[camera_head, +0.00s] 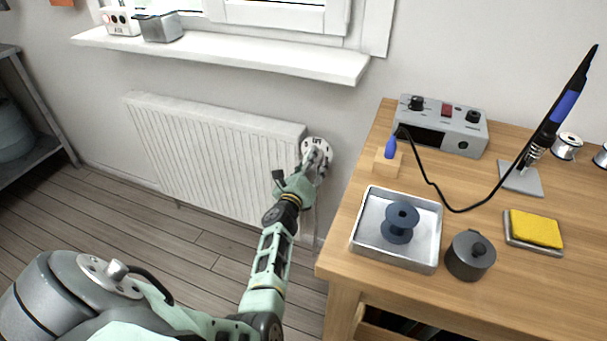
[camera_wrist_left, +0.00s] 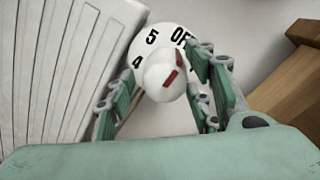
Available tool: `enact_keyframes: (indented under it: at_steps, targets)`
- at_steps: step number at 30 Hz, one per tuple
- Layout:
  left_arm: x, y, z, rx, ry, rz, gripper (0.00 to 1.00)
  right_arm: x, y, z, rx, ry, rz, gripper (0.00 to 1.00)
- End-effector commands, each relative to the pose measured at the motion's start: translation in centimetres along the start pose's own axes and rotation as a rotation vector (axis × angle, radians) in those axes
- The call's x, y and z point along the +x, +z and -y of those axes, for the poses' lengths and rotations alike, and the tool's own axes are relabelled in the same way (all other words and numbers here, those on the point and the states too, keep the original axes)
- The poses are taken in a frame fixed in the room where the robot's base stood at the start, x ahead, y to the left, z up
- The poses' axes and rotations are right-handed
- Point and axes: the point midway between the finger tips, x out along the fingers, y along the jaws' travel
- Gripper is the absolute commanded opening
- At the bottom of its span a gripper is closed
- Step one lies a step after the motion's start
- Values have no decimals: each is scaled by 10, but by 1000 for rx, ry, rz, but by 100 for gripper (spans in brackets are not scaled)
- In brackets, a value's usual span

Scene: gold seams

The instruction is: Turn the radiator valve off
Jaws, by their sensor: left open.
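The radiator (camera_head: 215,155) is white and ribbed and hangs on the wall under the window sill. Its valve sits at its right end, with a round white dial (camera_head: 316,147) behind a white knob. In the left wrist view the knob (camera_wrist_left: 162,80) bears a red mark on its right side, and the dial (camera_wrist_left: 152,48) shows 4, 5 and OFF above and left of it. My left gripper (camera_head: 312,166) is open at the valve. Its fingers (camera_wrist_left: 160,92) stand on both sides of the knob; whether they touch it I cannot tell. My right gripper is out of view.
A wooden workbench (camera_head: 345,262) stands just right of the valve. It bears a metal tray (camera_head: 432,262) with a spool, a soldering station (camera_head: 468,133), a dark pot (camera_head: 470,256) and a yellow sponge (camera_head: 535,228). The window sill (camera_head: 230,57) juts out above the radiator.

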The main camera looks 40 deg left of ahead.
Motion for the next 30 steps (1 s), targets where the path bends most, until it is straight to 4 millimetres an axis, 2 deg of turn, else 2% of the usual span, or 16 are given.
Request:
enact_keyframes:
  at_steps: [5, 12, 18, 22, 30]
  targets:
    - [-27, -2, -2, 2, 2, -3, 48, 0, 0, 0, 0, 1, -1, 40]
    - [-77, -2, -2, 1, 4, -3, 48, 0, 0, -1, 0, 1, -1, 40]
    - [-106, -1, -2, -2, 5, -1, 48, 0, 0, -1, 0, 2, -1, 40]
    - [-114, 0, -2, -2, 4, -1, 48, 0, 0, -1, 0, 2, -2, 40]
    - [-116, 0, -2, -2, 3, 0, 48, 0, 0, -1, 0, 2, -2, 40]
